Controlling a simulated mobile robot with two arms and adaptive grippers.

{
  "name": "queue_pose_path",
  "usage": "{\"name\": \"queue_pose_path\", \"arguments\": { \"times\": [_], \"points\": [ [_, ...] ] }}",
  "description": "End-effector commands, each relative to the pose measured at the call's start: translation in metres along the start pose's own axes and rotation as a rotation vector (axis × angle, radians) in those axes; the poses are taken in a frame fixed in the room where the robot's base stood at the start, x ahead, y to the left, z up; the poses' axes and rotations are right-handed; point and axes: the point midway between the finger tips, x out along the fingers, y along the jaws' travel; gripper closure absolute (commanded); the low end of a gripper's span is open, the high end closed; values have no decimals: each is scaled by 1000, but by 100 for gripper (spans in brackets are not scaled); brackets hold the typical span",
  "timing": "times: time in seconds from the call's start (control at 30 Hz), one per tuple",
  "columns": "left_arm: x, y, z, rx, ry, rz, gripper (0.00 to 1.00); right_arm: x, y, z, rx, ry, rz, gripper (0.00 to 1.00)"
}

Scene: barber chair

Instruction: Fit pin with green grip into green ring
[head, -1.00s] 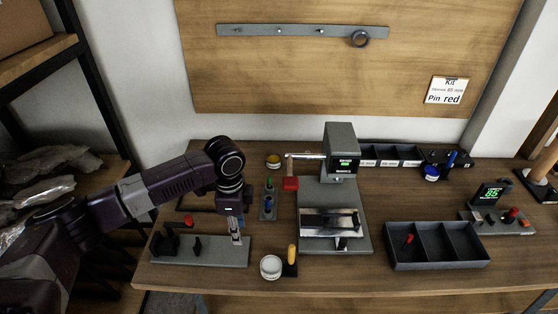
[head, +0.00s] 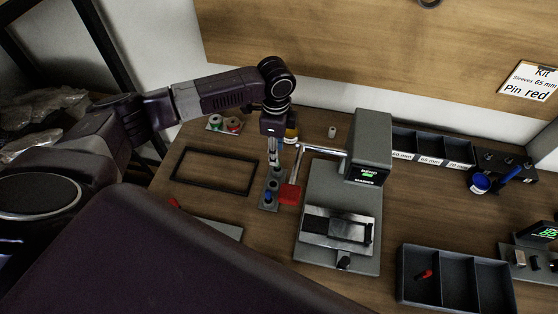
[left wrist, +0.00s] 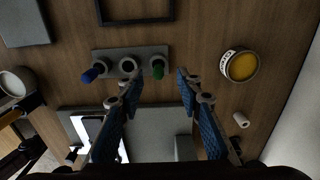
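The pin with the green grip (left wrist: 158,68) stands upright in one end of a small grey rack (left wrist: 144,54), seen in the left wrist view. A pin with a blue grip (left wrist: 95,71) stands at the rack's other end; it also shows in the head view (head: 268,196). The middle hole is empty. My left gripper (left wrist: 159,82) is open and empty, its fingertips on either side of the green grip in the picture, apparently above it. In the head view, my left gripper (head: 273,158) hides the green grip. A green ring (head: 215,121) sits on a plate at the back left.
A red ring (head: 233,124) is beside the green one. A press (head: 372,150) with a red-ended lever (head: 289,194) stands close right of my left gripper. A yellow-topped tin (left wrist: 240,66) is near. A flat black frame (head: 213,184) lies left on the table.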

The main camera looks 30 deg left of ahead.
Motion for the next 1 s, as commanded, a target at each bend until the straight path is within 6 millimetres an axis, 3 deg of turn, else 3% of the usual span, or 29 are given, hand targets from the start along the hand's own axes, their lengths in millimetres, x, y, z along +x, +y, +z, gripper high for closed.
{"name": "queue_pose_path", "arguments": {
  "times": [0.13,0.33,0.63,0.93,1.0],
  "points": [
    [15,4,-1,1,-1,3,67,-14,0,9,0,-14,-1,60],
    [46,6,-2,0,-1,2,67,-22,1,-1,-1,0,1,60],
    [54,6,-2,1,0,-1,67,-22,3,-15,0,20,3,60],
    [53,6,-2,1,0,-1,98,-22,2,-9,0,11,2,60],
    [53,6,-2,1,0,-1,100,-22,2,-8,0,9,2,60]
  ]
}}
